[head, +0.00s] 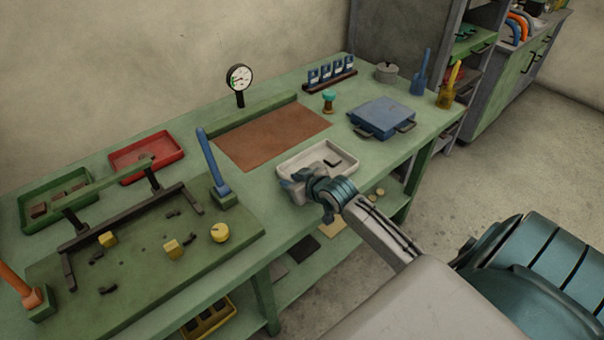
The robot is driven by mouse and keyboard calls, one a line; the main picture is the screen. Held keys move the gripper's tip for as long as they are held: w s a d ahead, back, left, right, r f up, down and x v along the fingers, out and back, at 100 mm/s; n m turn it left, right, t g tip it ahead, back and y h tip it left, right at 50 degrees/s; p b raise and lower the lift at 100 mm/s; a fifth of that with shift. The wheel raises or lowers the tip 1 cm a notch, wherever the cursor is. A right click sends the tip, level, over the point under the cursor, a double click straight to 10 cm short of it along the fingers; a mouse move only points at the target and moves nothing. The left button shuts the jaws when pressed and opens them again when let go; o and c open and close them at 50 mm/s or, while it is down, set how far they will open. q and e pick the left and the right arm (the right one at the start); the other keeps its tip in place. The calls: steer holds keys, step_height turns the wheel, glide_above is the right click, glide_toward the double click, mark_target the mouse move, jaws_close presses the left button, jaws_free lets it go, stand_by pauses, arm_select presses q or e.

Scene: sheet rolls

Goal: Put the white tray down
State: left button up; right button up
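The white tray (342,156) is a shallow rectangular tray at the front edge of the green workbench, right of the middle of the head view. A small dark piece lies in it. My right gripper (297,187) is at the tray's near left corner and covers part of its front rim. Its fingers are small and overlap the rim, so I cannot tell whether they are shut on it. I also cannot tell whether the tray rests on the bench or is held just above it. My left gripper is not in view.
A brown mat (272,138) lies behind the tray. A blue lidded box (381,117) stands to its right, and a blue upright handle (213,165) to its left. A red tray (146,157) and a green tray (58,200) are further left. The bench's front edge runs below my gripper.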

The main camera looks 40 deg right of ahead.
steer(key=v, duration=1.1)
steer(key=shift+s+r, duration=0.15)
steer(key=shift+s, duration=0.1)
